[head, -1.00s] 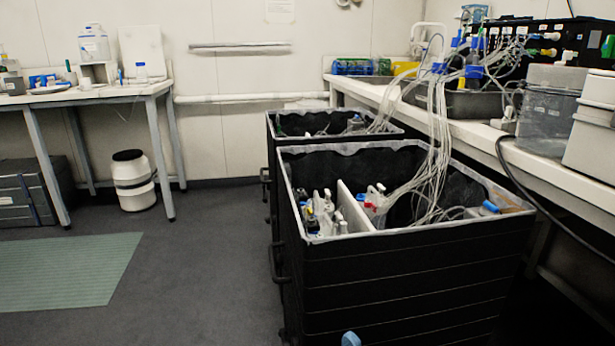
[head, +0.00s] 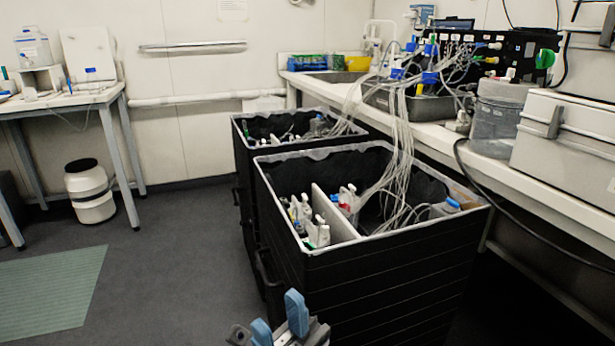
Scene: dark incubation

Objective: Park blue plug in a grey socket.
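A black panel (head: 514,50) with small coloured fittings and tubes stands on the counter at the back right. Small blue pieces (head: 429,77) show among the clear tubes in front of it. I cannot tell which of them, if any, is the blue plug. No grey socket can be made out at this size. My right gripper (head: 280,323) is at the bottom edge, in front of the near black bin. Its two blue fingertips are apart, with nothing seen between them. It is far from the panel. My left gripper is not in view.
The near black bin (head: 385,285) holds bottles and tubes, and the far black bin (head: 247,158) stands behind it. Tubes hang from the counter (head: 545,178) into both. A grey box (head: 572,140) is on the counter.

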